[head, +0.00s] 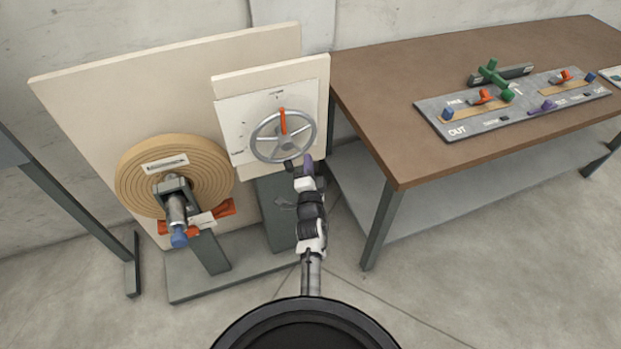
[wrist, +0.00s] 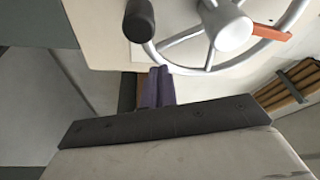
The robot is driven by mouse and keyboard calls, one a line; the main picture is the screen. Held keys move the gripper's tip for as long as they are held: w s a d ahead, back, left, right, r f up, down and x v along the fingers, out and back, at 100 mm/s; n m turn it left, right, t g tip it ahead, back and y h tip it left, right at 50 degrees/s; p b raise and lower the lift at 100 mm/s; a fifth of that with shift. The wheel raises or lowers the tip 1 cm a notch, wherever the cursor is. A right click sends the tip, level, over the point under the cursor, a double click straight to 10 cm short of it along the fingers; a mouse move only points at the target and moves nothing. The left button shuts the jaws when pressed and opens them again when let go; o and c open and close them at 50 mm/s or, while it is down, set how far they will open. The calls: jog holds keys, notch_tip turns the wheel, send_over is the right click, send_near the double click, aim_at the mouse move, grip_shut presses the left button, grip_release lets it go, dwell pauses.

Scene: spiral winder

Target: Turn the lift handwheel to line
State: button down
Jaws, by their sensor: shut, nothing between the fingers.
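The lift handwheel (head: 283,138) is a silver spoked wheel on a pale upright panel, with an orange mark pointing up from its hub. It fills the top of the wrist view (wrist: 229,29), where the orange mark (wrist: 270,33) points right. The wheel's dark knob (wrist: 139,20) sits at its lower rim in the head view. My gripper (head: 307,162) is at the wheel's lower right edge. Its purple fingers (wrist: 158,86) are shut and empty, close below the knob and rim; contact is unclear. The white dial plate (head: 236,118) behind the wheel has small marks, too small to read.
A tan wound roll (head: 140,180) on a shaft with a blue end (head: 179,237) stands left of the wheel. A brown-topped table (head: 400,140) with a control board (head: 450,125) stands close on the right. Open floor lies in front.

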aim_at(294, 158)
jog(key=shift+s+a+f+b, duration=0.25)
jog(key=shift+a+f+b, duration=0.3)
jog(key=shift+b, duration=0.65)
jog(key=shift+s+a+f+b, duration=0.3)
jog(key=shift+a+b, duration=0.35)
jog(key=shift+b, duration=0.5)
jog(key=shift+a+b, duration=0.3)
jog(key=shift+b, duration=0.2)
jog(key=shift+r, duration=0.1)
jog(key=shift+s+a+f+m+b, duration=0.2)
jog(key=shift+a+m+b, duration=0.35)
jog(key=shift+b, duration=0.35)
